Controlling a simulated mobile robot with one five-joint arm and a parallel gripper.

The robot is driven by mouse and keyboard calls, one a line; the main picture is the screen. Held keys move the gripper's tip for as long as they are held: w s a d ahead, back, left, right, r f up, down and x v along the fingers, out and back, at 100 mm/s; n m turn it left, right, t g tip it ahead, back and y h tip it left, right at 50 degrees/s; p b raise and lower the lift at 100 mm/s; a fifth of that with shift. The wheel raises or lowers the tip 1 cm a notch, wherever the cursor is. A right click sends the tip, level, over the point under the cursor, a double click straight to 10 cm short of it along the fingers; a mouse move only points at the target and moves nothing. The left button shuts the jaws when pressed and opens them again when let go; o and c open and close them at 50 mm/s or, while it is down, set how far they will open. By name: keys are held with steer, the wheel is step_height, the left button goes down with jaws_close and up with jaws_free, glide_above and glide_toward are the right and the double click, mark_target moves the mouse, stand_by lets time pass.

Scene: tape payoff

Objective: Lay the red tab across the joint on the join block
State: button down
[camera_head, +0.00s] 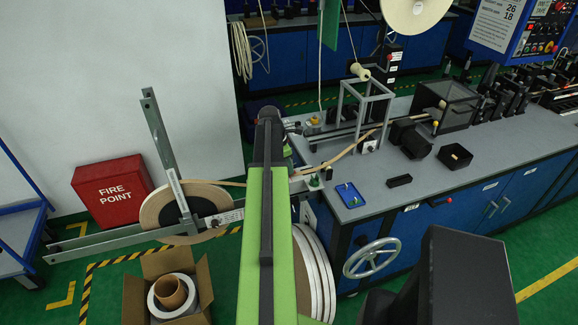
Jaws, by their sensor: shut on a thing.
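My green and black arm reaches up through the middle of the picture, and my gripper is hidden behind it, so its jaws and anything in them do not show. A pale tape (347,152) runs over the left end of the bench. A small fitting with green parts (314,181) stands at the bench's near left corner under the tape; it may be the join block, but the joint is too small to make out. A tiny red spot shows just right of this fitting; I cannot tell whether it is the red tab.
A tape reel (160,205) hangs on a metal frame at left. A handwheel (373,258) juts from the bench front. An open carton (205,283) stands on the floor.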

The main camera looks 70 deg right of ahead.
steer(key=c, duration=1.5)
jaws_free()
steer(key=shift+r, duration=0.15)
steer(key=p+v, duration=1.3)
steer(key=shift+s+d, duration=0.1)
